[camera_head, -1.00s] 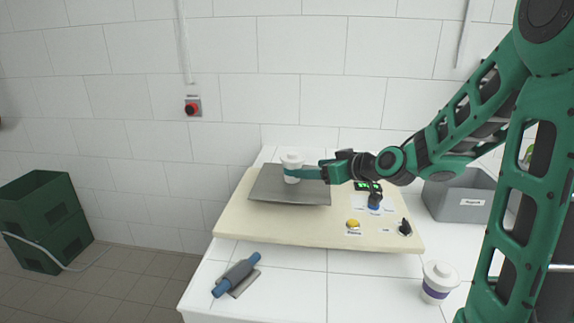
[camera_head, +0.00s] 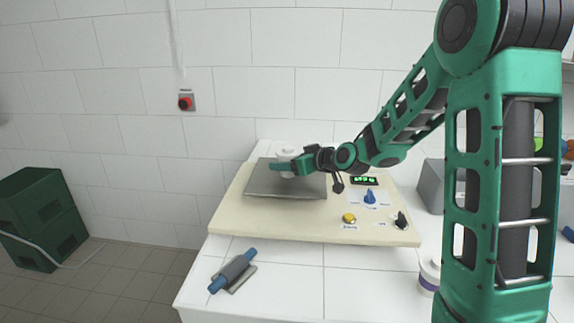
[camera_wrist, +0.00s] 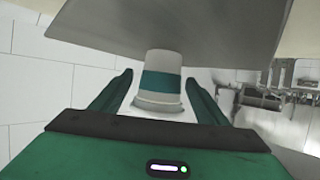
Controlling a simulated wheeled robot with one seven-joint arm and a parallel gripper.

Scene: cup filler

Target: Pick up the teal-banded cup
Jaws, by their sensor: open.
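The teal-banded cup (camera_head: 287,152) is white with a lid and stands on the grey plate (camera_head: 262,188) of the cream-coloured machine. In the head view, my gripper (camera_head: 281,168) crosses in front of the cup and hides its band and lower part. In the wrist view, the cup (camera_wrist: 161,66) appears upside down with its teal band in sight. It lies between the two fingers of my gripper (camera_wrist: 160,98), with a gap on each side. My gripper is open around the cup.
A purple-banded cup (camera_head: 428,276) stands at the front right, partly behind my arm. The machine top has a yellow button (camera_head: 349,218), a blue knob (camera_head: 369,197) and a black knob (camera_head: 401,221). A grey bin (camera_head: 430,186) is behind my arm.

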